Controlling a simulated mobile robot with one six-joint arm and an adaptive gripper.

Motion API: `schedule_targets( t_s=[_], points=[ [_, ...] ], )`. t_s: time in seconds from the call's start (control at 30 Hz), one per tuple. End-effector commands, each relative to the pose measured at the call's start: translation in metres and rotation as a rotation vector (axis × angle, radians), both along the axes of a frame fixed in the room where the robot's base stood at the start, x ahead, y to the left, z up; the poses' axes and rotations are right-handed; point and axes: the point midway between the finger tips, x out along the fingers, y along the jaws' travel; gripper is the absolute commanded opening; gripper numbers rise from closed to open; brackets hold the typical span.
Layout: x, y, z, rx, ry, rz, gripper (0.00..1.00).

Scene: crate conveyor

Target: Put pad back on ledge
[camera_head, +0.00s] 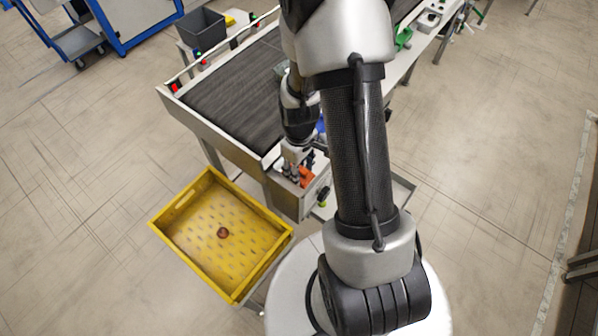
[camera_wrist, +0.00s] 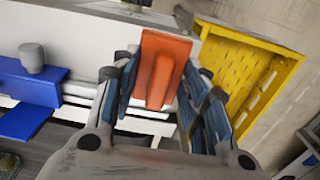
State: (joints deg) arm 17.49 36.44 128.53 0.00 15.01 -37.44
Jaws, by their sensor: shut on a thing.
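My gripper (camera_wrist: 166,92) is shut on an orange pad (camera_wrist: 168,48), a flat plate with a raised rounded grip between the blue-lined fingers. In the head view the orange pad (camera_head: 306,177) shows beside my gripper (camera_head: 293,172), at the near end of the conveyor. In the wrist view the pad's far part overlaps a pale ledge-like surface (camera_wrist: 105,12). I cannot tell whether the pad touches it. My fingers hide the pad's sides, and its underside is hidden.
A yellow crate (camera_head: 175,208) with a small brown round thing (camera_head: 222,232) inside stands left of my gripper. The dark conveyor belt (camera_head: 235,95) lies behind. A blue bracket (camera_wrist: 28,82) and grey knob (camera_wrist: 32,56) are close by on the left in the wrist view.

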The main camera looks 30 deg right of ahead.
Motion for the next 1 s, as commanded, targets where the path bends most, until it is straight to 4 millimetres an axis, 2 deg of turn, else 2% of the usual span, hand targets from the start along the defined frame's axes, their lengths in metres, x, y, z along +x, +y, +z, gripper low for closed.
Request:
schedule_targets(
  t_s=[0.03, 0.1, 0.5, 0.53, 0.8, 1.0],
  points=[
    [-0.001, 0.0, -0.011, 0.001, 0.003, 0.0, 0.19],
    [0.0, 0.0, -0.018, 0.001, 0.001, 0.0, 0.19],
    [0.0, 0.0, -0.023, 0.0, 0.0, 0.0, 0.19],
    [0.0, 0.0, -0.022, 0.0, 0.0, 0.0, 0.43],
    [0.0, 0.0, -0.021, 0.0, 0.0, 0.0, 0.61],
    [0.0, 0.0, -0.021, 0.0, 0.0, 0.0, 0.61]
  ],
)
